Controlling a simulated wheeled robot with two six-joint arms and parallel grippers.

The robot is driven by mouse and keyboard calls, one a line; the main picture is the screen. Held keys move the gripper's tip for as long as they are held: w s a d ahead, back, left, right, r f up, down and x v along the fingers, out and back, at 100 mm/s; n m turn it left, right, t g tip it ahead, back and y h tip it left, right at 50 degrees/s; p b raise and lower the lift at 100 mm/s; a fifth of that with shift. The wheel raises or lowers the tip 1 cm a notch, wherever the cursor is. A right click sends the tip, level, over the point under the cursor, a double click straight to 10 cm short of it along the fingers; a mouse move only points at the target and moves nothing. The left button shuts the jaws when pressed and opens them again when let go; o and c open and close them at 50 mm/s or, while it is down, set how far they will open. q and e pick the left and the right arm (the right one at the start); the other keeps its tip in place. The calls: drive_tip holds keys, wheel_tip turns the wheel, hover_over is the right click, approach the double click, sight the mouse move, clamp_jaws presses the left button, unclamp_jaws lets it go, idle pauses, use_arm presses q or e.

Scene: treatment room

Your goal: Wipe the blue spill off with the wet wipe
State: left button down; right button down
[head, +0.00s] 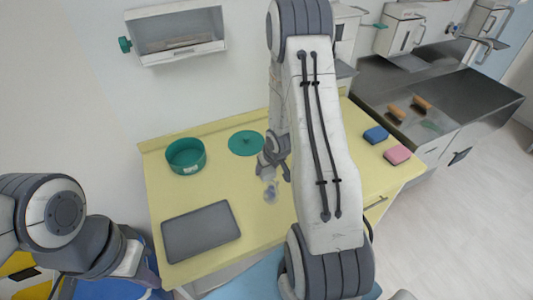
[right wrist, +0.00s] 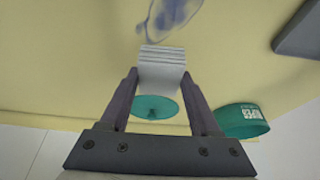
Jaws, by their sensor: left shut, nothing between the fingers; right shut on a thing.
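My right gripper (right wrist: 160,85) is shut on the wet wipe (right wrist: 160,72), a white folded pad that sticks out past its fingertips in the right wrist view. The blue spill (right wrist: 172,15) is a smeared grey-blue patch just beyond the wipe. In the head view the spill (head: 270,193) lies on the yellow tabletop (head: 300,200), with my right gripper (head: 270,170) just behind it. I cannot tell whether the wipe touches the table. My left arm shows at lower left in the head view, but its fingers are out of sight.
An open teal tub (head: 186,157) and its flat teal lid (head: 246,143) stand at the back of the table. A grey tray (head: 201,231) lies at front left. A blue block (head: 376,135) and a pink block (head: 397,155) lie at the right. My right arm hides the middle.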

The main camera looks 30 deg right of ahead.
drive_tip(key=shift+r+p, duration=1.85)
drive_tip(key=shift+r, duration=0.55)
drive_tip(key=shift+f, duration=0.1)
